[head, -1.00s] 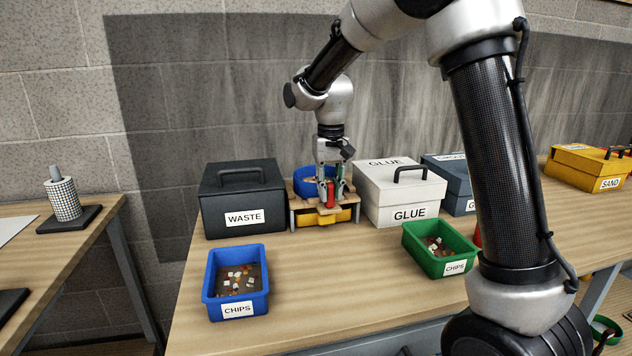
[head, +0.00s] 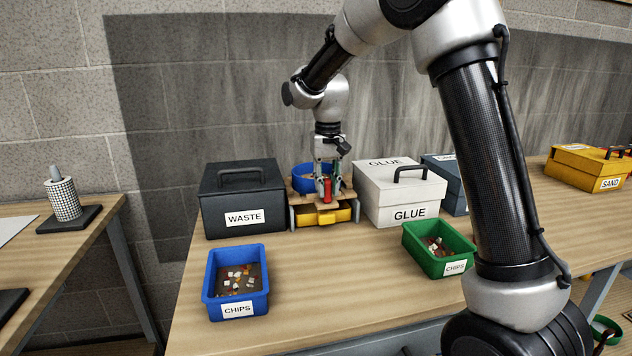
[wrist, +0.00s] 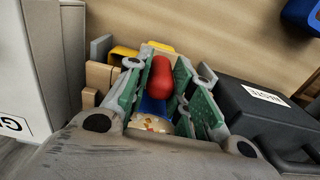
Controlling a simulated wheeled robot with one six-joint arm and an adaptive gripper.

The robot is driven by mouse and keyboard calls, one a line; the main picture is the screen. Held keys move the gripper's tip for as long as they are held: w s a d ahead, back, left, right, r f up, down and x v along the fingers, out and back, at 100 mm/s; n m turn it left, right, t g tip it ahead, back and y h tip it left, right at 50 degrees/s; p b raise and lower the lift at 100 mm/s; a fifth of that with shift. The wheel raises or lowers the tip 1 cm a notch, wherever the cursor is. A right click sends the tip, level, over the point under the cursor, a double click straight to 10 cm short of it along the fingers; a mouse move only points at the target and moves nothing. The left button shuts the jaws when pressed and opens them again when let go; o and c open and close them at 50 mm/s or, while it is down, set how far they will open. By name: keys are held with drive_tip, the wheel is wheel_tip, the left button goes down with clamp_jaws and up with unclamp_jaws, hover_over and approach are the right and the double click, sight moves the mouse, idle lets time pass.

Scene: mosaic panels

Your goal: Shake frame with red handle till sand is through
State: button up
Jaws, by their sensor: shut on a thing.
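The frame has a red handle (head: 327,189) and a wooden top that carries a blue round sieve (head: 303,171). It stands between the dark waste box and the white glue box. A yellow tray (head: 322,215) sits under the frame. My gripper (head: 327,183) points down and is shut on the red handle. In the wrist view the red handle (wrist: 160,78) lies between the green finger pads, with part of the blue sieve (wrist: 152,106) and a pale, speckled filling (wrist: 152,123) below it. My gripper hides much of the sieve, so the sand level cannot be told.
The dark waste box (head: 243,204) stands close on the left and the white glue box (head: 398,199) close on the right. A blue chips bin (head: 262,295) and a green chips bin (head: 425,258) stand nearer. The bench between them is clear. A yellow sand box (head: 583,170) is far right.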

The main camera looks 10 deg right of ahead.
drive_tip(key=s, duration=0.2)
drive_tip(key=shift+s, duration=0.3)
drive_tip(key=shift+w, duration=1.55)
drive_tip(key=shift+s, duration=1.55)
